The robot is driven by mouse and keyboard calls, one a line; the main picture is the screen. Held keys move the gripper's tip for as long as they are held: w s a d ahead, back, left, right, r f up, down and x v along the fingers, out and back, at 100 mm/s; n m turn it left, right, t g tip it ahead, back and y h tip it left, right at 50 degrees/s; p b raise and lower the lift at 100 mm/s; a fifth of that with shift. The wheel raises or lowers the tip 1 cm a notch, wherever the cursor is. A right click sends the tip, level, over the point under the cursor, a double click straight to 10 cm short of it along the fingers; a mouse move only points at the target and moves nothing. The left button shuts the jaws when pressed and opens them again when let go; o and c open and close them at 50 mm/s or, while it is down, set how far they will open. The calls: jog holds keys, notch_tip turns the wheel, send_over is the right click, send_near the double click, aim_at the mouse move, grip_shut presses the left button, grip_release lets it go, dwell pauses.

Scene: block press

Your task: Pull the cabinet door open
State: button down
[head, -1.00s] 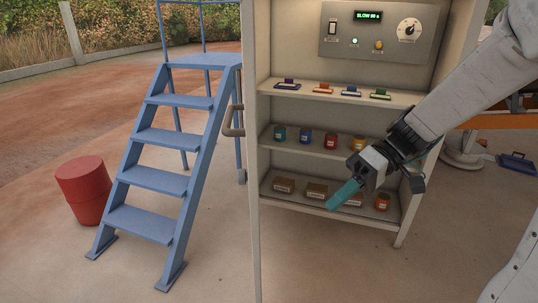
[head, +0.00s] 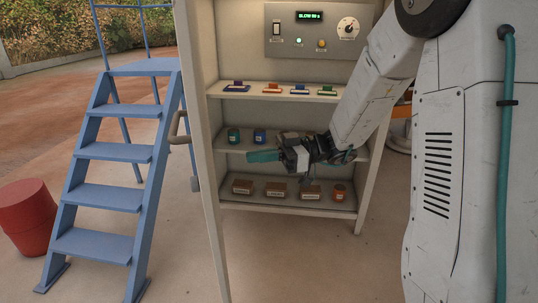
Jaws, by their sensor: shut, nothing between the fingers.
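The cabinet stands in the middle with its shelves (head: 232,92) in plain view. Its door (head: 208,190) stands open at the cabinet's left side, seen nearly edge-on. The door's handle (head: 178,127) sticks out to the left from the door's outer face. My gripper (head: 262,156) is in front of the middle shelf, with its teal fingers shut and pointing left towards the door. It holds nothing and is apart from the handle. It hides part of the middle shelf.
Blue steps (head: 118,152) stand close to the left of the door and handle. A red drum (head: 28,218) is on the ground farther left. The shelves hold small coloured items, jars and boxes (head: 275,189). A control panel (head: 318,32) is above them. The ground before the cabinet is clear.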

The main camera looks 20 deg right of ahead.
jog(key=w+a, duration=0.1)
jog(key=a, duration=0.7)
jog(key=shift+a, duration=0.2)
